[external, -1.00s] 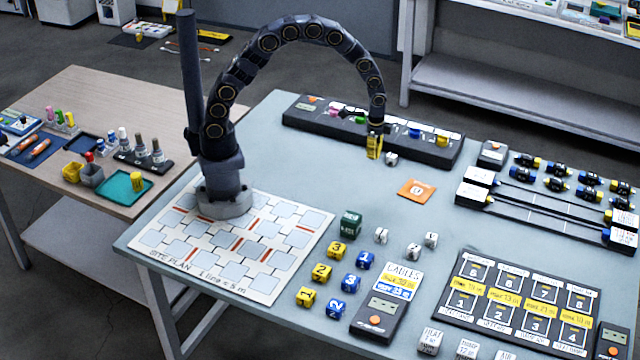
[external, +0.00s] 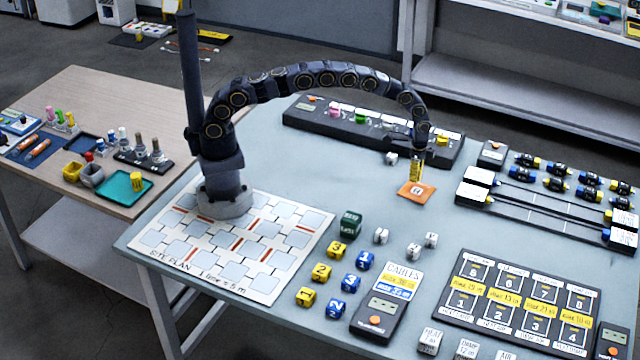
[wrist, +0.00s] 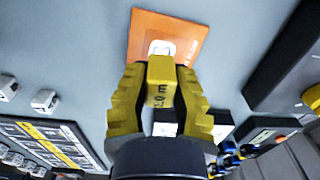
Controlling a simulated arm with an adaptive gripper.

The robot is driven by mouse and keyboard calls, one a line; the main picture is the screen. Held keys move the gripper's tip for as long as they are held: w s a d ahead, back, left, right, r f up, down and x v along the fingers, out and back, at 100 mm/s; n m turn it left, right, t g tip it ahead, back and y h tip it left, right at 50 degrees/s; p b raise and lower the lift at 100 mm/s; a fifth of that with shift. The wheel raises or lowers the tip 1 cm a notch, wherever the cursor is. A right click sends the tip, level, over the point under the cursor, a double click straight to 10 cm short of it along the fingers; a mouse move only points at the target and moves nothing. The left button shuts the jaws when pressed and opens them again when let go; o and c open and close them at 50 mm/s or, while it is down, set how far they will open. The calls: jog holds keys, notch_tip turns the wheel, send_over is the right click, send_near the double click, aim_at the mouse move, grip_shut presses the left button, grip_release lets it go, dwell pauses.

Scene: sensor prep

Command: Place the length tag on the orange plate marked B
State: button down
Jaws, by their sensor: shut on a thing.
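My gripper (wrist: 160,100) has yellow jaws and is shut on a yellow length tag (wrist: 161,75). The tag is a small block with dark lettering, partly readable as ".0 m". In the external view my gripper (external: 418,160) points down at the orange plate (external: 404,192). The tag's lower end overlaps the plate's far part in that view; I cannot tell whether it touches. In the wrist view the orange plate (wrist: 146,31) lies beyond the tag. Its white centre mark is partly hidden by the tag, and its letter is not clearly legible.
A small white cube (external: 391,158) stands left of my gripper. A long dark rack (external: 300,124) with coloured pieces lies behind it. A dark device (external: 492,154) and two dark rails stand to the right. The table around the plate is clear.

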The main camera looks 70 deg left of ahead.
aim_at(417, 190)
jog(key=shift+w+d+f, duration=0.1)
jog(key=shift+w+f, duration=0.35)
jog(key=shift+f, duration=1.6)
jog(key=c, duration=1)
grip_release()
jog(key=shift+f, duration=0.1)
jog(key=shift+c, duration=0.2)
